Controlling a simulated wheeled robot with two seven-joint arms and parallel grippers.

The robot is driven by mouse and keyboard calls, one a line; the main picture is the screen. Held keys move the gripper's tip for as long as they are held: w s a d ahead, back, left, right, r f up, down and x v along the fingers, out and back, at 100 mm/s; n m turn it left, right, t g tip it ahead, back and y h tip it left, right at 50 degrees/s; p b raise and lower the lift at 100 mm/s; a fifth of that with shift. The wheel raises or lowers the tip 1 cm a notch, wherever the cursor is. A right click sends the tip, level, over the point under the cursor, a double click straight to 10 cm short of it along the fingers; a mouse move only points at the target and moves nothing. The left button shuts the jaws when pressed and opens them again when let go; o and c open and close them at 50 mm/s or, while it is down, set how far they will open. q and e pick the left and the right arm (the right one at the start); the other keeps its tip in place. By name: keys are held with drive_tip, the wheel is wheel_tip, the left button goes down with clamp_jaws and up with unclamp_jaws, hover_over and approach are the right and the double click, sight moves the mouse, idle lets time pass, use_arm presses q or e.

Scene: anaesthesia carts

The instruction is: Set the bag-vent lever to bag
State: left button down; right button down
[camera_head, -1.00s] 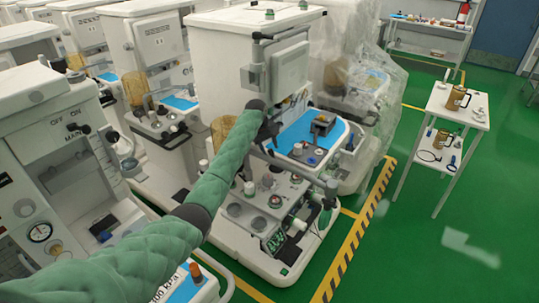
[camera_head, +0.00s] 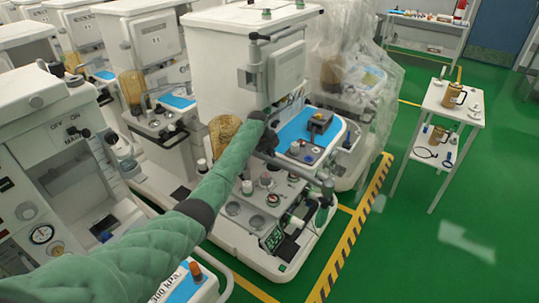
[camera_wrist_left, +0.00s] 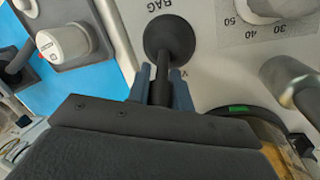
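The bag-vent lever (camera_wrist_left: 166,50) shows in the left wrist view as a black shaft on a round black knob on a pale panel. The label BAG is printed above it, and part of another letter shows at its lower right. The shaft points down in the picture, toward my gripper. My left gripper (camera_wrist_left: 162,92) has a blue-grey finger on each side of the shaft, close against it. In the head view the left gripper (camera_head: 268,142) is at the middle cart (camera_head: 222,50), where the lever is hidden by my arm. My right gripper is not in view.
Next to the lever are a white knob on a grey block (camera_wrist_left: 62,44) and a numbered dial (camera_wrist_left: 262,8). More carts stand to the left; a plastic-covered one (camera_head: 352,70) is behind. A white side table (camera_head: 440,115) stands right on open green floor.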

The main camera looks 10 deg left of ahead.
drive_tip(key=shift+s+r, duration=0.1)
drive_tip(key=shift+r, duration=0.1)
use_arm(q)
drive_tip(key=shift+d+r+p, duration=0.15)
drive_tip(key=shift+p, duration=0.25)
drive_tip(key=y, duration=0.1)
drive_tip(key=y+p, duration=0.1)
drive_tip(key=d+t+y+p, duration=0.1)
drive_tip(key=shift+s+r, duration=0.25)
drive_tip(key=shift+d+m+y, duration=0.1)
drive_tip(key=shift+m+y, duration=0.2)
drive_tip(key=shift+d+t+y, duration=0.15)
drive_tip(key=shift+t+y, duration=0.15)
drive_tip(key=shift+s+d+y, duration=0.15)
drive_tip(key=shift+d+y, duration=0.05)
drive_tip(key=shift+y, duration=0.3)
drive_tip(key=shift+d+t+y, duration=0.2)
drive_tip(key=shift+t+y, duration=0.3)
drive_tip(key=shift+y, duration=0.1)
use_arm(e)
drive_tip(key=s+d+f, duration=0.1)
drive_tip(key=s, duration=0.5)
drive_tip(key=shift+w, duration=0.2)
